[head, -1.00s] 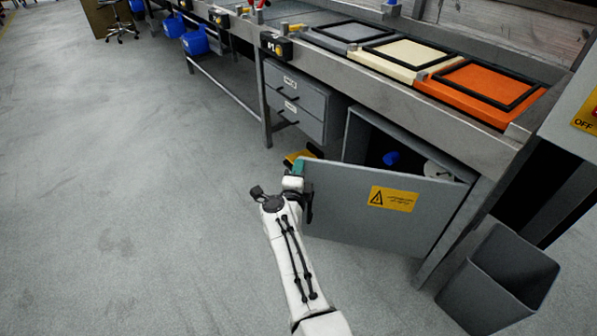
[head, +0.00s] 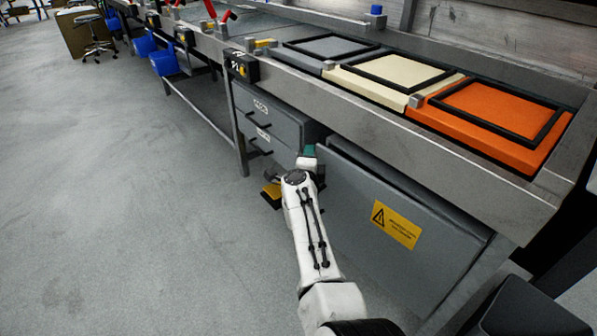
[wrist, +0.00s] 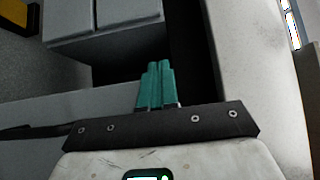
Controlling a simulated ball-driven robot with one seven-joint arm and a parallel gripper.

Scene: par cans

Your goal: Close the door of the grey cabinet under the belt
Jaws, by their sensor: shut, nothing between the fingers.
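The grey cabinet door (head: 350,220), with a yellow warning label (head: 397,226), stands under the belt bench in the head view. It is nearly shut, with a dark gap along its top edge against the cabinet (head: 400,183). My gripper (head: 309,152) is at the door's left, free edge, close to the top corner. Its teal fingers are shut and empty; whether they touch the door I cannot tell. In the wrist view the teal fingers (wrist: 156,86) are together, with a grey panel below and left of them and a dark gap beyond. The cabinet's inside is hidden.
A grey drawer unit (head: 265,120) stands left of the cabinet. The belt bench (head: 420,150) overhangs the door and carries grey, cream and orange trays. A dark grey bin (head: 520,310) is at the lower right. The floor (head: 130,210) on the left is clear.

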